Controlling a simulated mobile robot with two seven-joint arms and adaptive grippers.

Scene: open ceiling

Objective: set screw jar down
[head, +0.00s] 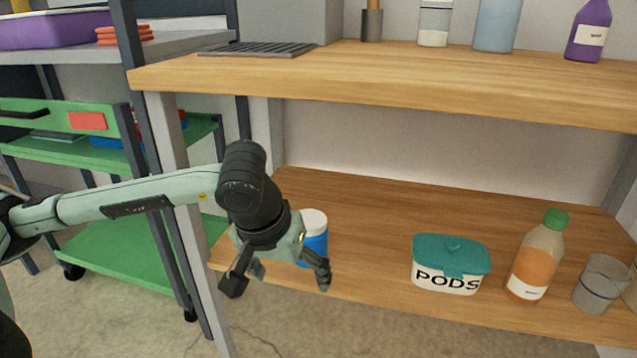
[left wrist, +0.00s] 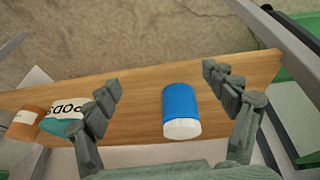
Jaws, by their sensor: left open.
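The screw jar, blue with a white lid (head: 315,245), stands upright on the lower wooden shelf (head: 370,205), near its left end. My left gripper (head: 280,280) is in front of the jar in the head view and hides part of it. In the left wrist view the jar (left wrist: 180,110) is between the spread fingers of the left gripper (left wrist: 165,90), with a gap on both sides. The left gripper is open and holds nothing. My right gripper is not in view.
The upper shelf (head: 400,75) overhangs. A green cart (head: 120,260) stands left. Shelf between jar and tub is clear.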

